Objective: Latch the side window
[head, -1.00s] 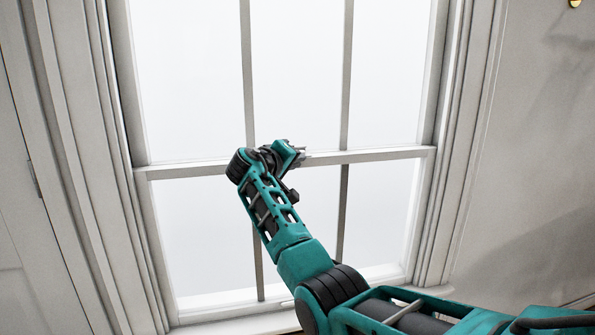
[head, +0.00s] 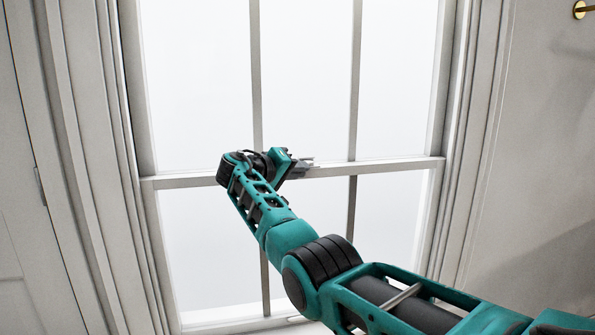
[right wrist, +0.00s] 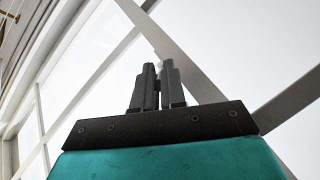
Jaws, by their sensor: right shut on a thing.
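The side window (head: 205,180) fills the middle of the head view, with a white horizontal rail (head: 400,165) between its upper and lower panes. My right gripper (head: 308,163) is at this rail, right of the left vertical bar. In the right wrist view the gripper's two dark fingers (right wrist: 158,68) are close together at the rail, with a narrow gap between them. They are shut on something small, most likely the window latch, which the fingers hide. I cannot tell the latch's position. My left gripper is not in view.
White moulded frames stand on both sides of the window, and a white panel (head: 18,230) is at the far left. A brass fitting (head: 580,10) is on the bare wall (head: 545,150) at the upper right. My right arm crosses the lower right.

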